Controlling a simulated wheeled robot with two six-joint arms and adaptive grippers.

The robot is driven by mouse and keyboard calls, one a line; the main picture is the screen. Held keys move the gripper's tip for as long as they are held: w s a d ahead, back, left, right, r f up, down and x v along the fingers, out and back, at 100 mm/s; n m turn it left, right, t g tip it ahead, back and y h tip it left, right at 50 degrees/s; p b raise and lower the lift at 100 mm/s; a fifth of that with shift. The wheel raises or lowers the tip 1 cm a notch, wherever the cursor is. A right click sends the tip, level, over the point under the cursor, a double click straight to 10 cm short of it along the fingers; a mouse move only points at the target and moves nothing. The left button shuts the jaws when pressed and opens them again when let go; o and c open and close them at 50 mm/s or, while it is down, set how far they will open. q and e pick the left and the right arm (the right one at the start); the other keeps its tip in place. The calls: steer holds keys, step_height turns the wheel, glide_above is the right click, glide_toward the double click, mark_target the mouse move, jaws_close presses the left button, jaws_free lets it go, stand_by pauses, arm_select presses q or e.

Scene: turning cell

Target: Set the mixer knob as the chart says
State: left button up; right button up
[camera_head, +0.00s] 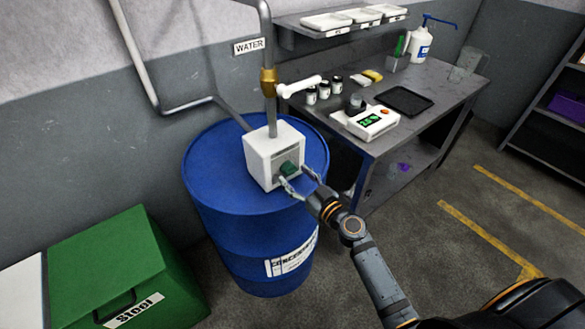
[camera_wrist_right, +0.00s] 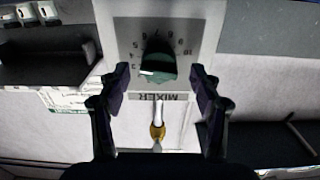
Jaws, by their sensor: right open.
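The mixer knob (camera_head: 288,169) is dark green and sits on the front of a white mixer box (camera_head: 262,155) on top of a blue drum. In the right wrist view the knob (camera_wrist_right: 158,66) is on a grey plate with a dial of numbers and an upside-down MIXER label (camera_wrist_right: 160,97). I cannot tell exactly which number it points to. My right gripper (camera_head: 299,181) is open at the knob, with one finger on each side and gaps showing in the wrist view (camera_wrist_right: 160,80). My left gripper is not in view. I see no readable chart.
The blue drum (camera_head: 235,205) stands beside a grey bench (camera_head: 440,100) holding a scale (camera_head: 372,122), jars and a black tray (camera_head: 404,100). A pipe with a brass valve (camera_head: 268,80) rises from the mixer box. A green bin (camera_head: 110,260) stands at left.

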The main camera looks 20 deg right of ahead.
steer(key=shift+x, duration=1)
steer(key=shift+d, duration=0.1)
steer(key=shift+f, duration=0.1)
steer(key=c, duration=1.1)
steer(key=shift+c, duration=0.2)
